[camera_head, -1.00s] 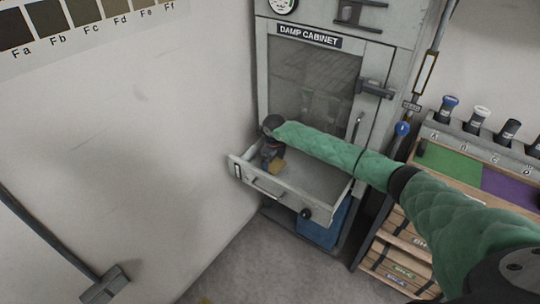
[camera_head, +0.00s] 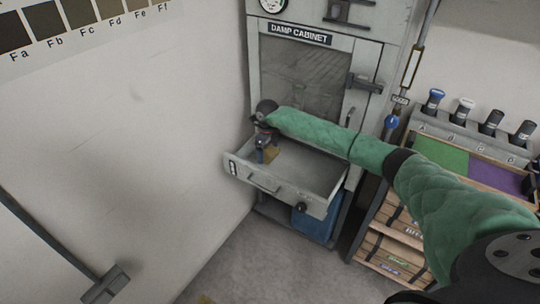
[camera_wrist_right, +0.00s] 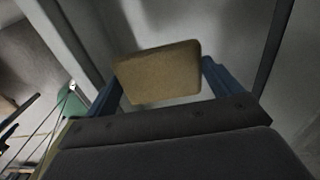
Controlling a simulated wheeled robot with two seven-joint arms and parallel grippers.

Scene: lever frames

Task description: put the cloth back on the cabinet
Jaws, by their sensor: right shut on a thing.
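The cloth (camera_head: 271,154) is a small tan, flat, rounded rectangle; it also fills the middle of the right wrist view (camera_wrist_right: 158,73). My right gripper (camera_head: 265,153) is shut on it, with one blue finger at each side of the cloth in the wrist view. In the head view, gripper and cloth are at the back left of the cabinet's open drawer (camera_head: 312,170). I cannot tell whether the cloth touches the drawer floor. The grey damp cabinet (camera_head: 345,47) has its glazed door shut above the drawer. My left gripper is not in view.
A blue bin (camera_head: 313,222) stands below the drawer. A bare wall (camera_head: 130,150) is close on the left. At right, a rack with green (camera_head: 440,157) and purple (camera_head: 492,180) panels holds several capped tubes and wooden boxes. Floor (camera_head: 255,265) in front is clear.

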